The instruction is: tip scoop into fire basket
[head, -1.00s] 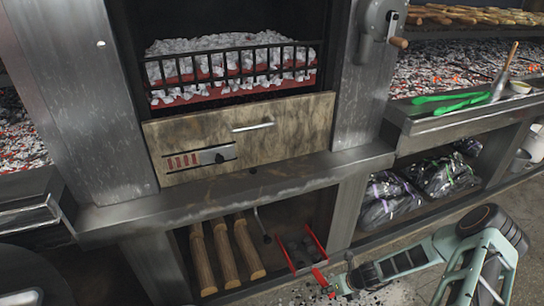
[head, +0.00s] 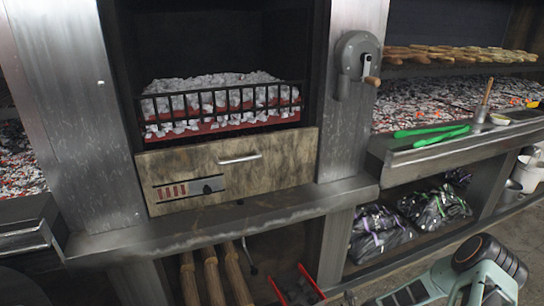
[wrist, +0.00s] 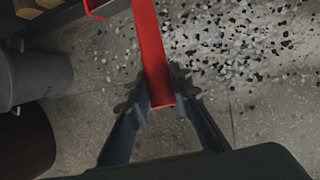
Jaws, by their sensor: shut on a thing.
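The fire basket (head: 221,99) is a black barred rack filled with pale coals over a red base, in the dark firebox above the drawer front. The scoop (head: 297,288) shows at the bottom of the head view, with red side edges and dark lumps in it. In the wrist view my gripper (wrist: 160,98) is shut on the red handle of the scoop (wrist: 151,45). The scoop's pan is mostly outside the wrist view. In the head view my arm comes in from the lower right, and the gripper's fingers are below the frame.
A steel ledge (head: 225,219) runs below the drawer front (head: 232,170). Logs (head: 212,275) stand in the lower bay. Black bags (head: 378,232) lie on the right lower shelf. Green tongs (head: 432,135) rest on the right counter. Dark and pale bits (wrist: 240,45) litter the floor.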

